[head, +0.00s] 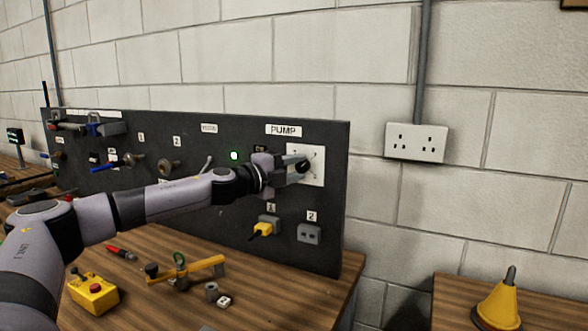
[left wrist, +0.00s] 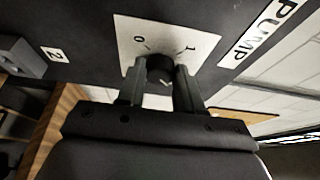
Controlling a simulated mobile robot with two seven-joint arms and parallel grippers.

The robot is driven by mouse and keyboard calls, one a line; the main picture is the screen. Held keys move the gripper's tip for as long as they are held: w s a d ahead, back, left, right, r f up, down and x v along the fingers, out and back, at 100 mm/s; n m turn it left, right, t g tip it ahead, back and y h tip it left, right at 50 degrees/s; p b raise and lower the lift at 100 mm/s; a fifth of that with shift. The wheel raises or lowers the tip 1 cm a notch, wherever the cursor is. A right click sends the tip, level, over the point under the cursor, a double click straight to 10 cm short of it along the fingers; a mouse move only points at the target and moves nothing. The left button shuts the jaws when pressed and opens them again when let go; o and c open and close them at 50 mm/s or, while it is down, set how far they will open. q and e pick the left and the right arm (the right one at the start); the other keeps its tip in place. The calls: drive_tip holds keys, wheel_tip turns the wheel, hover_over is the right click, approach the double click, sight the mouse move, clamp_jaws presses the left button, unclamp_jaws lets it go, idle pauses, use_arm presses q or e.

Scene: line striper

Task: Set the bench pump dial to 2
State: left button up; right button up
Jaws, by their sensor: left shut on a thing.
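The pump dial is a dark round knob (head: 303,167) on a white plate (head: 318,153) below the PUMP label (head: 283,131), at the right end of the dark panel. My left gripper (head: 299,170) reaches it from the left and is shut on the knob. In the left wrist view the two fingers (left wrist: 160,74) sit on either side of the dial knob (left wrist: 159,67). The plate (left wrist: 180,34) shows a 0 and a 1 there; the rest of its scale is hidden by the gripper. I cannot tell clearly which mark the dial points to. My right gripper is not in view.
A green light (head: 234,156) is lit on the panel (head: 330,220). Sockets 1 and 2 are below the dial, with a yellow plug (head: 262,229) at socket 1. A yellow button box (head: 94,291) and loose tools lie on the bench. A yellow cone-shaped thing (head: 500,303) stands at right.

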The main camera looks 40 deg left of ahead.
use_arm(q)
drive_tip(key=o, duration=1)
drive_tip(key=shift+o, duration=0.2)
drive_tip(key=s+b, duration=0.1)
drive_tip(key=s, duration=0.6)
drive_tip(key=shift+a, duration=0.3)
